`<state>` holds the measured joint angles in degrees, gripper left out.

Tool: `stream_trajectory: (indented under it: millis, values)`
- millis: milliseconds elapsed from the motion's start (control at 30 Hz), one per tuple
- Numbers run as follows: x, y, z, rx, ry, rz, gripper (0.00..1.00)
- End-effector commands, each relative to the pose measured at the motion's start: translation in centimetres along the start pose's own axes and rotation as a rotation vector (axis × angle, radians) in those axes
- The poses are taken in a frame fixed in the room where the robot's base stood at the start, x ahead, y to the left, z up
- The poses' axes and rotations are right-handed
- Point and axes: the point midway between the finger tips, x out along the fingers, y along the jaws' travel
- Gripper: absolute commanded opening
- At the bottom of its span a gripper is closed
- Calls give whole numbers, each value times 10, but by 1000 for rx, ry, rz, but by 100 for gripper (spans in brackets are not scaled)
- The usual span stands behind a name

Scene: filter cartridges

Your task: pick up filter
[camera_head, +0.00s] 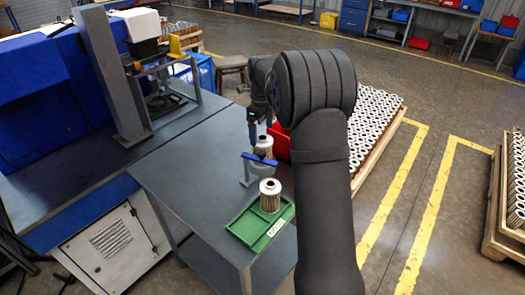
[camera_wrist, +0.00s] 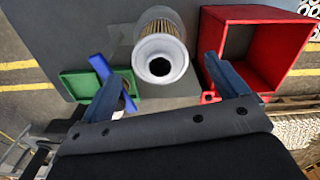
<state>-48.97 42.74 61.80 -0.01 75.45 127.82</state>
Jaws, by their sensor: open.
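A pale filter cartridge with a tan pleated body and a white ring end (camera_head: 265,145) stands at the grey stand with a blue bar (camera_head: 260,159) on the table. A second similar filter (camera_head: 270,195) stands upright in the green tray (camera_head: 248,226). My gripper (camera_head: 259,130) points down just above the filter at the stand. In the wrist view, my open gripper (camera_wrist: 162,68) has a filter (camera_wrist: 160,58) between and slightly beyond its fingers, with gaps on both sides. Its dark centre hole faces the camera. Whether the fingertips reach its height cannot be told.
A red bin (camera_wrist: 258,50) is close to my right finger in the wrist view; it shows partly behind my arm in the head view (camera_head: 279,141). A blue machine (camera_head: 45,80) stands left. The grey table (camera_head: 185,165) is clear left of the stand.

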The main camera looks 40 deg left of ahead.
Motion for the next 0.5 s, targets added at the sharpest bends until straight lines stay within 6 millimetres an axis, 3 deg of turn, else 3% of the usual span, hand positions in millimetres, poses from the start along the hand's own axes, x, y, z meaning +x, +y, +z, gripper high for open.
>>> stream_trajectory:
  millis: [267,500]
  values:
    - [22,0,-2,0,1,2,92]
    - [57,1,-6,-1,2,2,92]
